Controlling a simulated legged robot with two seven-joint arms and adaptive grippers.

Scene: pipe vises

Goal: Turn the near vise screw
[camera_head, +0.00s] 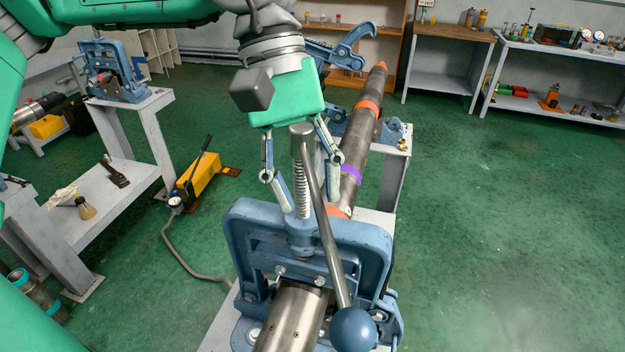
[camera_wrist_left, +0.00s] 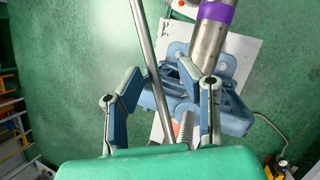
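The near vise (camera_head: 368,237) is a blue frame clamped over a steel pipe (camera_head: 292,322). Its upright threaded screw (camera_head: 302,185) has a grey cap and a slanting steel handle bar (camera_head: 326,235) ending in a blue ball (camera_head: 353,330) at the lower right. My left gripper (camera_head: 316,203) points down over the vise with its fingers spread, one on each side of the screw and bar. In the left wrist view, the open gripper (camera_wrist_left: 159,75) has the bar (camera_wrist_left: 146,50) between its fingers, and the screw (camera_wrist_left: 186,127) is near the right finger. Contact cannot be told. My right gripper is not visible.
A long pipe with orange and purple bands (camera_head: 366,125) runs back to the far vise (camera_head: 340,48). Another vise (camera_head: 110,72) stands on a bench at left. A yellow pump (camera_head: 199,178) with a hose lies on the floor. Green floor at right is clear.

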